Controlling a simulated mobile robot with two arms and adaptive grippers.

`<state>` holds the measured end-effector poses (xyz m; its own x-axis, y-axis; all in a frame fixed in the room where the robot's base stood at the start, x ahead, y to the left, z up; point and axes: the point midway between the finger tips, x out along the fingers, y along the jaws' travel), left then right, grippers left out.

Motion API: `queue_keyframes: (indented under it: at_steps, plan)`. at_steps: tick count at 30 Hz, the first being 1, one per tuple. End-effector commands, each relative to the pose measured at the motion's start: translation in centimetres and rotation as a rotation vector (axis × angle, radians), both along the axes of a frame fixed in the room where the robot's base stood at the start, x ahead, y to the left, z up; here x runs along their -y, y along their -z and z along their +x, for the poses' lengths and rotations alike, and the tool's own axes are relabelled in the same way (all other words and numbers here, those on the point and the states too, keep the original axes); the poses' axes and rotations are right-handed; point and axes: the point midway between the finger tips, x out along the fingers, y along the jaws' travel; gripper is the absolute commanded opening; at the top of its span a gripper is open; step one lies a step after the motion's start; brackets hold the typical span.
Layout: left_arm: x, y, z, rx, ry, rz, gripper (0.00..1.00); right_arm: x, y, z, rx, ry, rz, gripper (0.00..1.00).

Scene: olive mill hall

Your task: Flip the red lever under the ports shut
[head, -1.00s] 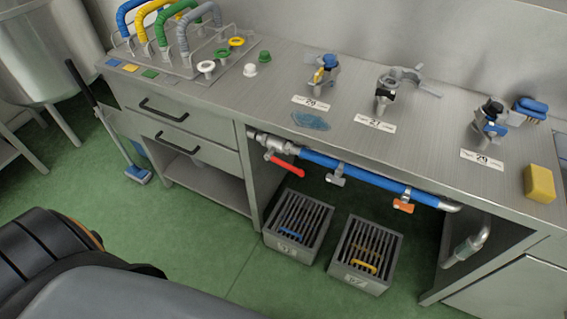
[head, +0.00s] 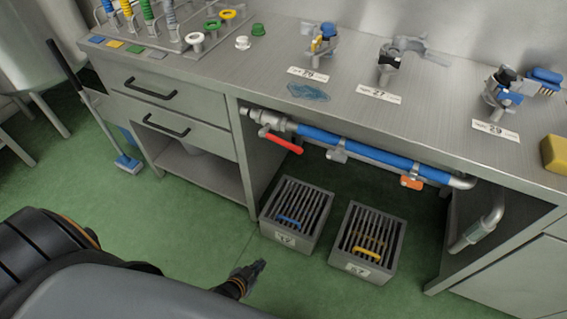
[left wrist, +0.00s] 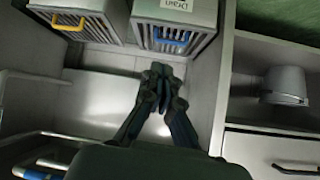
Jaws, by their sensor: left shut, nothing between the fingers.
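The red lever (head: 283,143) is on the metal valve (head: 268,120) at the left end of the blue pipe (head: 360,152), below the worktop's front edge. It slants down to the right, at an angle to the pipe. My left gripper (head: 261,264) is low over the green floor, below and in front of the lever and well apart from it. In the left wrist view its fingers (left wrist: 162,72) are together with nothing between them. The red lever does not show there. My right gripper is not in view.
Two grated crates, left (head: 297,211) and right (head: 368,241), stand on the floor under the pipe. Drawers (head: 165,105) stand to the left. Floor before the crates is clear.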

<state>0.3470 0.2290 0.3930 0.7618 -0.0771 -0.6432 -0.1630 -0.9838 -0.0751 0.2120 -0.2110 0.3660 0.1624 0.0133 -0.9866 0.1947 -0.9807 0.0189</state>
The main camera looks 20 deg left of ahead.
Motion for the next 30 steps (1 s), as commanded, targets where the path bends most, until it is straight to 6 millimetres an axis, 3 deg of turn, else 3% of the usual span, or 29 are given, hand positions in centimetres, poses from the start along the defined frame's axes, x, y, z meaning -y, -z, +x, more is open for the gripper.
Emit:
queue_keyframes:
  at_steps: [1, 3, 6, 12, 16, 21, 25, 30]
  plan:
    - [-0.1, -0.2, 2.8, 0.100, 0.000, -0.007, 0.00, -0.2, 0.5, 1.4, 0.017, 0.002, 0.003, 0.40]
    - [-0.2, -2.5, 6.2, 0.240, 0.000, -0.017, 0.00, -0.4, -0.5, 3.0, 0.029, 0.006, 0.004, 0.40]
    - [-0.5, -6.3, 10.1, 0.440, 0.003, -0.029, 0.00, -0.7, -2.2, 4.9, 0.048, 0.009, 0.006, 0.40]
    - [-1.1, -14.8, 14.9, 0.842, 0.015, -0.043, 0.00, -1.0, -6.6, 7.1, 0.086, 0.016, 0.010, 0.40]
    - [-1.5, -20.4, 15.7, 1.091, 0.028, -0.046, 0.00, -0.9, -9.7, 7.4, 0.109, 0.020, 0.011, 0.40]
    - [-1.8, -26.0, 14.8, 1.353, 0.046, -0.048, 0.00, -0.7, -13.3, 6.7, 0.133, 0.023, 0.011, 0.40]
    - [-2.0, -28.6, 13.8, 1.474, 0.057, -0.047, 0.00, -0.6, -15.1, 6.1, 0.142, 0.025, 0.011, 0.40]
    - [-2.0, -30.0, 13.1, 1.536, 0.062, -0.047, 0.00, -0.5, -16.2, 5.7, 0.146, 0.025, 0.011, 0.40]
